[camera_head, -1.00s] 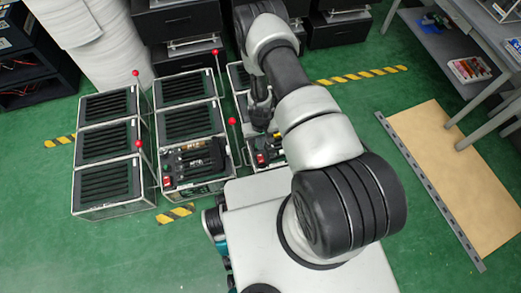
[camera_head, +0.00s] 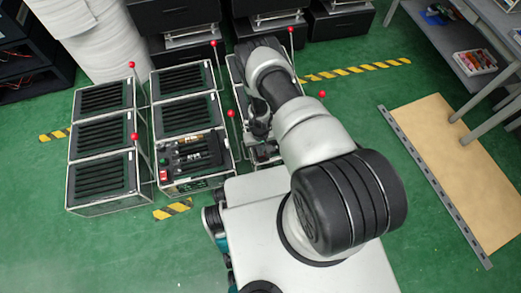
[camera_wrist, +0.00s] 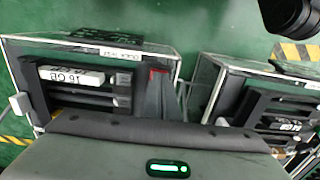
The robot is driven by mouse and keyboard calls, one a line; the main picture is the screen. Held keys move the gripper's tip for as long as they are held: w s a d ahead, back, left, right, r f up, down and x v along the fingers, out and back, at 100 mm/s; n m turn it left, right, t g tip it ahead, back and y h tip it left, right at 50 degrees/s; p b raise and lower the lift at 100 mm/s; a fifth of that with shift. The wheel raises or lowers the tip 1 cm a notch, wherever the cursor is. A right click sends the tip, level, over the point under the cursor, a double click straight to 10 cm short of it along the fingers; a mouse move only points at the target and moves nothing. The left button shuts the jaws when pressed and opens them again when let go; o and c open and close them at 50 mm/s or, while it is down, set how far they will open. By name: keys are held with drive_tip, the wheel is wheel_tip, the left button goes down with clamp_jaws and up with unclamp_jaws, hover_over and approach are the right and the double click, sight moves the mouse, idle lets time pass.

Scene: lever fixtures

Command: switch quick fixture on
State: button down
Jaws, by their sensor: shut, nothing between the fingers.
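In the head view, fixtures stand in three columns, with thin levers ending in red knobs. My gripper (camera_head: 258,128) is shut and empty, low over the right column beside a red lever knob (camera_head: 231,113). I cannot tell whether it touches a lever. In the wrist view, a fixture (camera_wrist: 95,45) at the left bears a white label (camera_wrist: 122,53), upside down, that seems to begin with "QUICK". A red part (camera_wrist: 158,72) shows at its right side. A second fixture (camera_wrist: 265,75) is at the right. My gripper's grey body covers the bottom; its fingertips cannot be made out.
Another lever knob (camera_head: 322,94) stands right of my arm. The left fixture column (camera_head: 103,135) and middle column (camera_head: 185,110) are close together. Black cabinets (camera_head: 185,18) stand behind. Green floor is open on the right, up to a tan board (camera_head: 450,165).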

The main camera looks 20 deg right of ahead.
drive_tip(key=shift+s+d+f+t+p, duration=0.2)
drive_tip(key=shift+s+t+p, duration=0.1)
drive_tip(key=shift+s+p, duration=0.25)
drive_tip(key=shift+w+f, duration=0.15)
drive_tip(key=shift+f, duration=0.15)
drive_tip(key=shift+w+d+b, duration=0.15)
drive_tip(key=shift+w+b, duration=0.25)
drive_tip(key=shift+b, duration=0.05)
drive_tip(key=shift+w+r, duration=0.2)
drive_tip(key=shift+w, duration=0.35)
wheel_tip(320, 180, up, 14)
drive_tip(key=s+p, duration=0.1)
drive_tip(key=p, duration=0.4)
drive_tip(key=shift+s+a+r, duration=0.15)
drive_tip(key=shift+s+a, duration=0.1)
drive_tip(key=shift+s, duration=0.15)
